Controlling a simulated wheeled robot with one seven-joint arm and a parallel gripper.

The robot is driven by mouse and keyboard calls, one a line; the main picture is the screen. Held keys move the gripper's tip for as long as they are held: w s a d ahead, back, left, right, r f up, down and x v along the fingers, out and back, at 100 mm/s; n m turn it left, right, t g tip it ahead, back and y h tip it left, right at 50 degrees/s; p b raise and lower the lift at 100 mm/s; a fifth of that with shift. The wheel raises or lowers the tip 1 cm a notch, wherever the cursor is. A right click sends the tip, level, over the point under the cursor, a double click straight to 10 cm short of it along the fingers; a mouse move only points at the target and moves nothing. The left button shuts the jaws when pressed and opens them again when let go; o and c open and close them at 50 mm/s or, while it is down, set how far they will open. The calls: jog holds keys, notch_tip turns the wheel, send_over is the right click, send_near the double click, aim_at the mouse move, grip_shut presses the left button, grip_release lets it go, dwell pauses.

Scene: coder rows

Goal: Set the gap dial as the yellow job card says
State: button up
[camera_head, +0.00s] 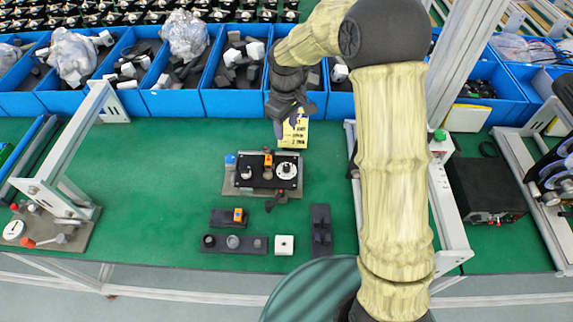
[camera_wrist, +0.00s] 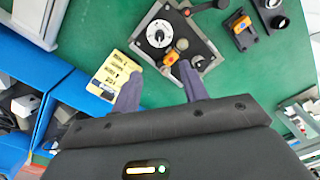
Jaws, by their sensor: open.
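The yellow job card (camera_head: 293,133) lies on the green bench behind the fixture; in the wrist view (camera_wrist: 113,77) it shows dark printed lines too small to read. The gap dial (camera_head: 286,170) is a white round dial with a dark centre, at the right of a black plate on a grey base; the wrist view also shows it (camera_wrist: 159,33). I cannot read its setting. An orange part (camera_head: 268,160) sits beside the dial. My gripper (camera_head: 284,122) is above the bench by the card, partly covering it. In the wrist view its fingers (camera_wrist: 158,85) are apart and empty.
Blue bins (camera_head: 235,100) with grey and white parts line the back. In front of the fixture are a dark block with an orange part (camera_head: 238,216), a dark strip (camera_head: 233,243), a white block (camera_head: 284,245) and a dark holder (camera_head: 321,230).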

aim_at(287, 166)
notch_tip(287, 166, down, 17)
jog(key=p, duration=0.3)
jog(key=shift+f, duration=0.15)
dwell(0.5)
grip_shut()
